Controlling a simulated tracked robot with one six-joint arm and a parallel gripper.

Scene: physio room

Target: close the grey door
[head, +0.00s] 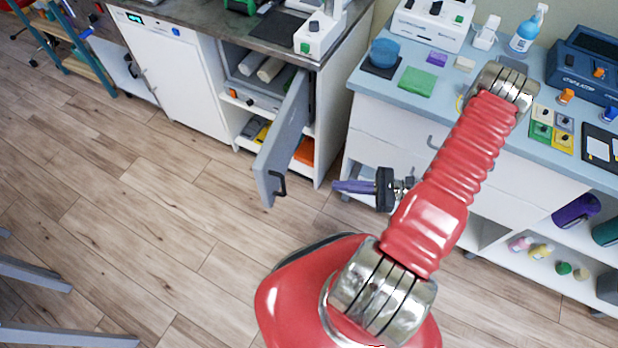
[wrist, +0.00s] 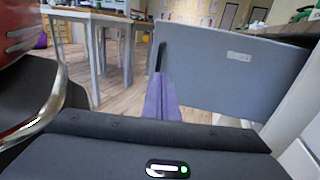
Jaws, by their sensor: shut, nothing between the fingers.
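The grey door (head: 283,140) stands wide open, swung out from the front of a white cabinet under the dark worktop. Its black handle (head: 277,184) is near the free edge, on the face turned to the right. My gripper (head: 340,187) is shut and empty, its purple fingers pointing left at the door's outer face, with a gap between in the head view. In the wrist view the door (wrist: 230,75) fills the upper right, with the handle (wrist: 160,57) just above the fingertips (wrist: 162,82). I cannot tell there whether they touch.
The open cabinet holds rolls (head: 262,68), a drawer (head: 250,98) and orange and yellow items. A blue-topped counter (head: 450,105) with drawers stands to the right, near my arm. The wooden floor (head: 150,200) left of the door is clear. Grey legs (head: 50,335) show at lower left.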

